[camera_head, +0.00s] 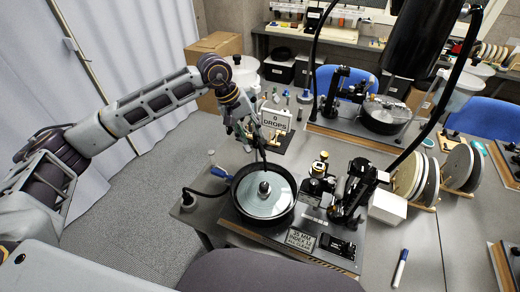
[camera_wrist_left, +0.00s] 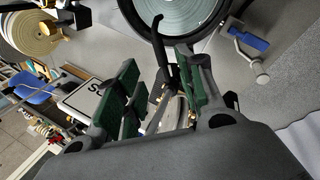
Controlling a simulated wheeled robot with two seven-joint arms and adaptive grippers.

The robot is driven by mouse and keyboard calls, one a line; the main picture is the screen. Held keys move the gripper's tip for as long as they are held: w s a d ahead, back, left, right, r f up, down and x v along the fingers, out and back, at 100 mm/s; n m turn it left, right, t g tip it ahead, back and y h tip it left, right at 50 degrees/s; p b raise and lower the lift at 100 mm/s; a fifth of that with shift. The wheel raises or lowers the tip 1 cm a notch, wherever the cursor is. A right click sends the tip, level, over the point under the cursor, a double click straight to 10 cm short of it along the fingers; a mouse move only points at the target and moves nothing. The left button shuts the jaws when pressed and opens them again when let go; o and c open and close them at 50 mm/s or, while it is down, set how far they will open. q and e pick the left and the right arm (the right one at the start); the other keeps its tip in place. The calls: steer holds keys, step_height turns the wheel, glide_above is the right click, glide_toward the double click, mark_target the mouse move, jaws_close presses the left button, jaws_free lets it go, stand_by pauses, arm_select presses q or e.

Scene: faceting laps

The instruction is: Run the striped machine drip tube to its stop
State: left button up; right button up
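My left gripper (camera_head: 243,125) is above the pan's far edge, by the tube. In the wrist view its green-padded fingers (camera_wrist_left: 163,85) are apart, the tube running near the right finger; contact cannot be told. My right gripper is out of view.
A "0 DROPS" sign (camera_head: 276,119) stands close right of my left gripper. The near machine's black head (camera_head: 355,188) is right of the pan. A second machine (camera_head: 385,116) stands behind. Discs on a rack (camera_head: 414,178), a blue-handled tool (camera_head: 220,172) and a marker (camera_head: 400,268) are around.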

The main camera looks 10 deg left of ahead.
mark_target(261, 149)
arm_select(q)
steer(key=b+x, duration=0.1)
steer(key=x, duration=0.6)
steer(key=shift+b, duration=0.3)
steer(key=shift+d+f, duration=0.2)
steer(key=shift+f, duration=0.4)
steer(key=shift+w+d+f, duration=0.1)
steer(key=shift+f, duration=0.25)
steer(key=shift+c, duration=0.5)
jaws_close()
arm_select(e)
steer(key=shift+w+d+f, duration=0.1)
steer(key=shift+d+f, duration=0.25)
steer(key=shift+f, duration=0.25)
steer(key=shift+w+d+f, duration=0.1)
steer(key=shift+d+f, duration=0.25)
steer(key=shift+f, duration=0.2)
arm_select(q)
steer(key=shift+b, duration=0.3)
